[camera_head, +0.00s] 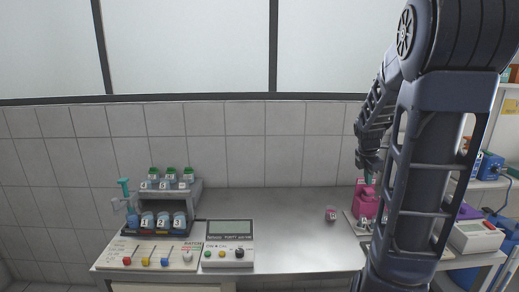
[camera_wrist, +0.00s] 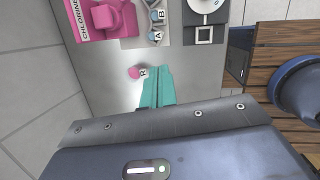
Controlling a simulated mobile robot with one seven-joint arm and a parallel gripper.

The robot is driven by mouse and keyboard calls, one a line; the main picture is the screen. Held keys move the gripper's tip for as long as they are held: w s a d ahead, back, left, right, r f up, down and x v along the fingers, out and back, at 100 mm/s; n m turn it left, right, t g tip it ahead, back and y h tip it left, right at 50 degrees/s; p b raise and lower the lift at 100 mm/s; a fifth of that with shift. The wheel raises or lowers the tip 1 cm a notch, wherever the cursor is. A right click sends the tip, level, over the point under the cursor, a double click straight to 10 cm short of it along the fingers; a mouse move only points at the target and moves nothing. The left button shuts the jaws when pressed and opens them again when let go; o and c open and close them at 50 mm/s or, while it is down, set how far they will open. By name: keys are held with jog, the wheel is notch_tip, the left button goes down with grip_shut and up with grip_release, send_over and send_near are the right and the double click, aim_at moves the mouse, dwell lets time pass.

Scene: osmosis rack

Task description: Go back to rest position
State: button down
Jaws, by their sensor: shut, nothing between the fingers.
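My gripper (camera_wrist: 157,88) shows in the wrist view with its teal fingers together and nothing between them. It points down over the metal table (camera_wrist: 112,82). In the head view my arm rises on the right, and the gripper end (camera_head: 368,177) hangs above the pink container, partly hidden by my own links. A small pink-capped vial marked B (camera_wrist: 134,73) appears just beside the fingers in the wrist view. I cannot tell the height gap between them.
A pink chlorine container (camera_wrist: 108,17) and small lettered vials (camera_wrist: 157,15) are near my gripper. A rack of numbered bottles (camera_head: 165,202), a panel with coloured knobs (camera_head: 150,254) and a display box (camera_head: 229,243) stand at left. The table's middle (camera_head: 290,212) is clear.

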jog(key=s+a+r+m+t+y, duration=0.1)
jog(key=s+a+r+m, duration=0.2)
jog(key=s+a+m, duration=0.4)
jog(key=s+a+r+m+t+y, duration=0.1)
jog(key=s+a+r+m, duration=0.3)
jog(key=s+m, duration=0.6)
jog(key=a+m, duration=0.2)
jog(key=shift+s+a+r+t+y, duration=0.2)
jog(key=shift+s+a+t+y, duration=0.1)
jog(key=shift+a+t, duration=0.1)
jog(key=c, duration=2.2)
grip_release()
